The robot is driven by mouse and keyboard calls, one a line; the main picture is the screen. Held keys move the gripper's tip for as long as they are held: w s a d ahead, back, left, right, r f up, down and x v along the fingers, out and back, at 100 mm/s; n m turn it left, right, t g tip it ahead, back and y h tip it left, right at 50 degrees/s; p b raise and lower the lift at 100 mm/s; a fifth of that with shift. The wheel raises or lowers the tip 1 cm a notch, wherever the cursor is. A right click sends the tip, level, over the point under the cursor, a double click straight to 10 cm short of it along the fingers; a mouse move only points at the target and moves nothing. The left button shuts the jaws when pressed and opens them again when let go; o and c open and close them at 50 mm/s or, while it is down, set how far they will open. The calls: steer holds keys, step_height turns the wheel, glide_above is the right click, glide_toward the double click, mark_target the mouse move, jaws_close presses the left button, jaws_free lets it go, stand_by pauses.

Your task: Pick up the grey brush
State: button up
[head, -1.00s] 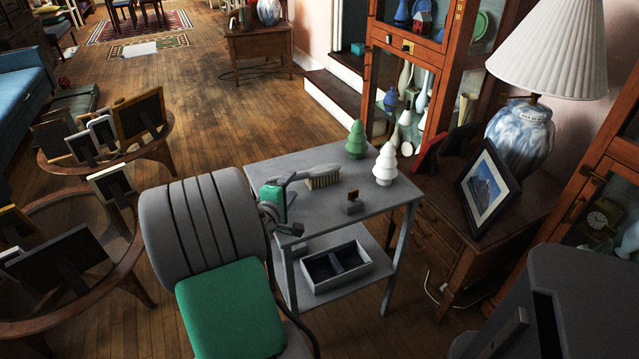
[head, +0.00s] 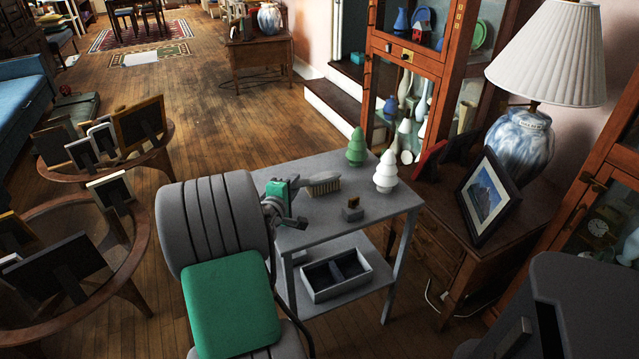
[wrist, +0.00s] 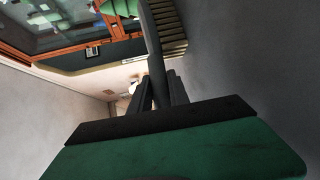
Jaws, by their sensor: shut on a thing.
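The grey brush (head: 323,180) has a rounded grey back and pale bristles. It is over the grey side table (head: 320,225), at its back left part. I cannot tell whether its bristles touch the top. My gripper (head: 296,186), with a green body, reaches over the table's left edge and is shut on the brush's handle. In the wrist view, the dark brush handle (wrist: 150,40) runs up from between the fingers of my gripper (wrist: 158,88). The bristles show beyond, at upper right.
A green tree figure (head: 356,148) and a white one (head: 386,172) stand behind and right of the brush. A small block (head: 352,210) lies in front. A divided box (head: 337,292) sits on the lower shelf. A lamp (head: 520,140) and picture frame (head: 487,192) stand at right.

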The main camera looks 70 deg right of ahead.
jaws_close()
steer(key=shift+r, duration=0.1)
steer(key=shift+r, duration=0.5)
step_height(320, 180, up, 3)
steer(key=shift+a+p, duration=0.1)
steer(key=shift+p, duration=0.6)
steer(key=s+a+r+p, duration=0.3)
steer(key=s+a+r, duration=0.4)
steer(key=a+r, duration=0.2)
steer(key=a, duration=0.2)
steer(key=shift+s+a, duration=0.3)
